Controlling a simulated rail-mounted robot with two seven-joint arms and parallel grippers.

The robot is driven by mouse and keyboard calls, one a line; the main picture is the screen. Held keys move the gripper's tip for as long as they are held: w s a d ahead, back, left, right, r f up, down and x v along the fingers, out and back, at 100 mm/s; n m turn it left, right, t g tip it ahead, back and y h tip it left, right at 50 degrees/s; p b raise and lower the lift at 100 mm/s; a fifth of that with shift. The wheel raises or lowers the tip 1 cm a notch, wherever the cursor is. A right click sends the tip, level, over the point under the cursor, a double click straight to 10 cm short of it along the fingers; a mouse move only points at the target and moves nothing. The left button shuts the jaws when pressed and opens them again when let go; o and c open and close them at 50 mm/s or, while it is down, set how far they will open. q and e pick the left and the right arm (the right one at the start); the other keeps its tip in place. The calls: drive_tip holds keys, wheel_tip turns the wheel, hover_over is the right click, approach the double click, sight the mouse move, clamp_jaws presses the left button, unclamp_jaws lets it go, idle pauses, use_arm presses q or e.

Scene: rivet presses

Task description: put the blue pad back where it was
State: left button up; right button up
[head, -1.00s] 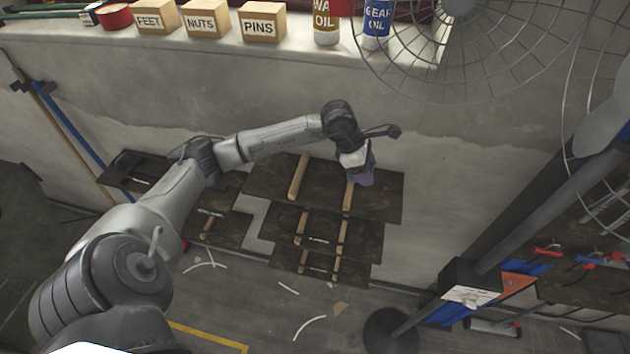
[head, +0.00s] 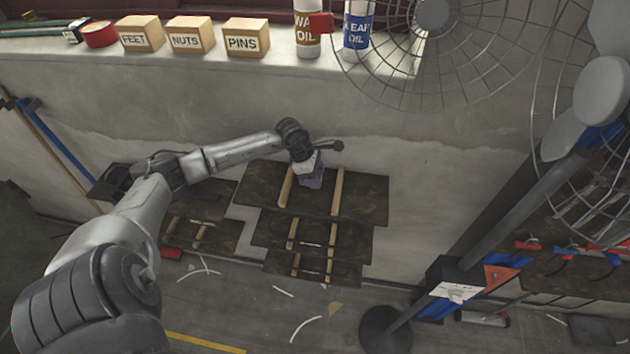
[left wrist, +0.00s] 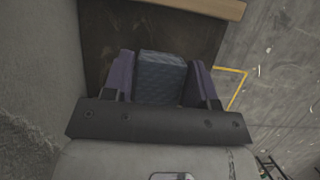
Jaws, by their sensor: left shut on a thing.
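My left gripper (left wrist: 160,82) is shut on the blue pad (left wrist: 162,75), a dark blue textured block between its two purple fingers in the left wrist view. In the head view the left gripper (head: 311,181) is over the top dark board of the shelf rack (head: 368,198), between two wooden strips. The pad is hidden behind the gripper there. I cannot tell whether the pad touches the board. My right gripper is not in view.
Below the top board are smaller dark boards (head: 350,240) with wooden strips. A fan (head: 433,15) and its stand are at the right. Labelled wooden blocks (head: 190,36) and oil bottles (head: 357,27) stand on the ledge. A wall runs behind the rack.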

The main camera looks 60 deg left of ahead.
use_arm(q)
drive_tip(key=shift+a+f+p, duration=0.15)
drive_tip(key=shift+f+p, duration=0.15)
drive_tip(key=shift+f, duration=0.15)
wheel_tip(320, 180, down, 2)
drive_tip(key=shift+f+p, duration=0.1)
drive_tip(key=shift+p, duration=0.3)
drive_tip(key=shift+f, duration=0.5)
drive_tip(key=shift+f, duration=0.15)
drive_tip(key=o, duration=0.8)
